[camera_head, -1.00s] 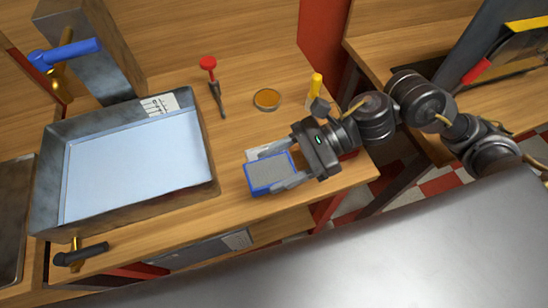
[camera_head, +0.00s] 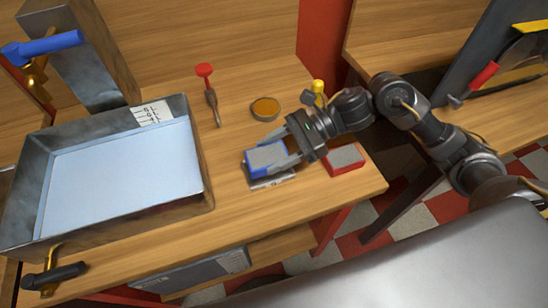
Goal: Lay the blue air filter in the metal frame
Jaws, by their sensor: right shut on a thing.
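The blue air filter (camera_head: 266,158) has a blue rim and a grey top. My right gripper (camera_head: 272,151) is shut on it from the right, the fingers along its sides. Just below and in front of the filter, a flat grey metal piece (camera_head: 271,182) shows on the wooden bench; it looks like the metal frame. The filter hides much of it, and I cannot tell whether they touch. My left gripper is not in view.
A red-rimmed filter (camera_head: 343,159) lies right of the gripper. A large open metal box (camera_head: 206,180) with a pale blue floor stands at left. A red-handled tool (camera_head: 210,92), a round amber dish (camera_head: 265,108) and a yellow-topped item (camera_head: 318,88) are behind. Bench between box and filter is clear.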

